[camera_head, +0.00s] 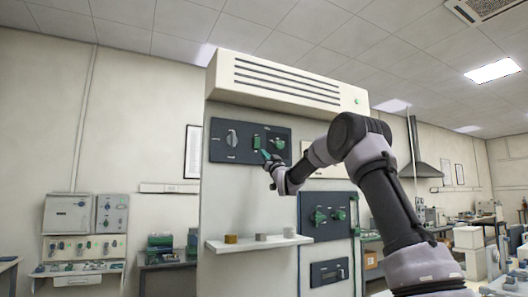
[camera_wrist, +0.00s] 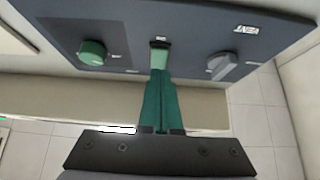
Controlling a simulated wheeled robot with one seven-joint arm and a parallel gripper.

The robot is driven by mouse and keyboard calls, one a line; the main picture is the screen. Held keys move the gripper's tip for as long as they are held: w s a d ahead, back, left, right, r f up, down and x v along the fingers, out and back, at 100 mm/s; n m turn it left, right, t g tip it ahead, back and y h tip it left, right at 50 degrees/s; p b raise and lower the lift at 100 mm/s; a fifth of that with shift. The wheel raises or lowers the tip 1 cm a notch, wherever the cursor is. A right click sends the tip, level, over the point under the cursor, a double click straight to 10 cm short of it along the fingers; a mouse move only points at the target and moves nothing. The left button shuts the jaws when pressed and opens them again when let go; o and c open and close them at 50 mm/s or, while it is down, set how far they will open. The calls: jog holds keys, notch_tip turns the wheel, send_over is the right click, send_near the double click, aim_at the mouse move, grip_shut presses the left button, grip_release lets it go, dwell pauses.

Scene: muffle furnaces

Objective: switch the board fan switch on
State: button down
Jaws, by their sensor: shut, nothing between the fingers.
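The dark switch panel (camera_head: 220,153) is on the upper front of the tall pale cabinet. A small green rocker-like switch (camera_head: 256,142) sits between a grey knob (camera_head: 232,138) on the left and a green knob (camera_head: 279,144) on the right. The wrist view is upside down and shows the switch (camera_wrist: 160,41) between the green knob (camera_wrist: 92,53) and the grey knob (camera_wrist: 222,66). My gripper (camera_wrist: 160,72) is shut and empty, its green fingertips right at the switch. I cannot tell whether they touch it, or its position. In the head view my gripper (camera_head: 266,155) partly overlaps the panel's lower edge.
A shelf (camera_head: 220,247) with small blocks juts out below the panel. A second dark panel (camera_head: 327,214) with green knobs is at the lower right. My arm reaches in from the right. Benches with equipment stand at the left and right.

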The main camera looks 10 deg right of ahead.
jog(key=w+f+v, duration=0.1)
jog(key=v, duration=0.6)
jog(key=shift+s+f, duration=0.25)
jog(key=shift+f, duration=0.15)
jog(key=s+d+f+m+g+h, duration=0.1)
jog(key=s+f+g, duration=0.4)
jog(key=s, duration=1.1)
jog(key=s+d+f+m+g+h, duration=0.2)
jog(key=s+f+m+g, duration=0.2)
jog(key=s+f, duration=0.6)
jog(key=s+d+f+m+g+h, duration=0.2)
jog(key=s+f+g, duration=0.6)
jog(key=s, duration=1.4)
jog(key=shift+s+m+h, duration=0.2)
jog(key=shift+m+h, duration=0.1)
jog(key=shift+m, duration=0.1)
jog(key=c, duration=1.5)
grip_release()
jog(key=shift+c, duration=0.2)
